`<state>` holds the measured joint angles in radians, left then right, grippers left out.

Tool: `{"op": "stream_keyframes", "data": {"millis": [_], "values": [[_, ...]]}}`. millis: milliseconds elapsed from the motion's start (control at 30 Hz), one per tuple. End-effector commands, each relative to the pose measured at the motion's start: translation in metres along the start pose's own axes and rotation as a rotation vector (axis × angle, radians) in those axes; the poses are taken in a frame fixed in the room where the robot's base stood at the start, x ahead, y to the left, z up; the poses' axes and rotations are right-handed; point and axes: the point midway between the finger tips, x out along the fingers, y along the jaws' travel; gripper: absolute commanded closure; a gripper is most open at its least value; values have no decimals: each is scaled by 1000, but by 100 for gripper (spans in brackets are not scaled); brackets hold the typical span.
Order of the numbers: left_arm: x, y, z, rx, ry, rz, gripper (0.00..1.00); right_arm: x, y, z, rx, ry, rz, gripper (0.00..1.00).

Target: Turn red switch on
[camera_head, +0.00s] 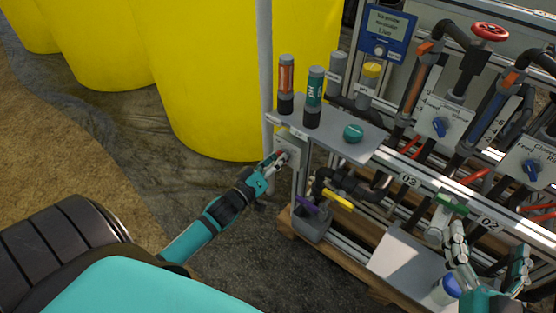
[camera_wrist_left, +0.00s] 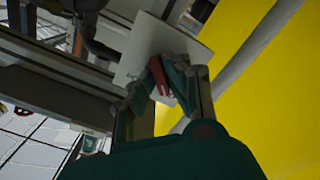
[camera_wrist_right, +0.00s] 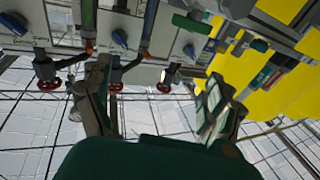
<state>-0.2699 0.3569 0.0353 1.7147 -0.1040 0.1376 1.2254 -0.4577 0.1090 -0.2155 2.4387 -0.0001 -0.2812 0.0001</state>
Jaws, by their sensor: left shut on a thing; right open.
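The red switch (camera_wrist_left: 158,76) is on a pale plate (camera_wrist_left: 150,40) in the left wrist view. In the head view the switch box (camera_head: 291,149) is fixed to the left end of the skid frame, with a bit of red (camera_head: 282,156) at the fingertips. My left gripper (camera_head: 270,168) is shut on the red switch, its fingers on both sides of it in the left wrist view (camera_wrist_left: 168,82). The fingers hide part of the switch, and I cannot tell its position. My right gripper (camera_head: 488,262) is open and empty near the lower right of the skid; it also shows in the right wrist view (camera_wrist_right: 160,100).
A grey holder (camera_head: 311,226) with purple and yellow handles hangs below. Yellow tanks (camera_head: 200,70) stand behind. The floor (camera_head: 215,262) left of the skid is clear.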

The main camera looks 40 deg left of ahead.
Motion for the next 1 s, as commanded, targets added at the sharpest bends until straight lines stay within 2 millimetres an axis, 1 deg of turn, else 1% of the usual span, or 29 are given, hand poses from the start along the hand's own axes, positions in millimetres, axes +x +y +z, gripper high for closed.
{"op": "stream_keyframes", "data": {"millis": [167,267,367,467,500,567,600,700,833,900,1000], "values": [[0,1,-1,63,-1,-3,100,-6,5,26,-4,-160,10,10],[0,1,-2,123,-1,-3,100,-14,8,48,-6,-294,18,10],[0,2,-2,200,-1,-4,100,-29,12,72,-7,-455,28,10],[0,2,-2,288,-1,-3,100,-52,16,97,-6,-633,39,10],[0,2,-2,326,-2,-4,100,-63,18,106,-6,-705,44,10],[0,2,-2,383,-1,-2,100,-80,20,118,-4,-809,51,10],[0,2,-2,422,-1,-3,100,-91,22,124,-3,-875,55,10],[0,2,-2,517,-1,-2,100,-120,24,137,1,-1029,65,10],[0,1,-1,641,-2,-2,100,-157,27,147,6,-1206,77,10],[0,1,-1,707,-2,-2,100,-176,28,149,10,-1292,83,10],[0,1,-1,803,-2,-2,100,-198,29,150,14,-1392,89,10]]}}
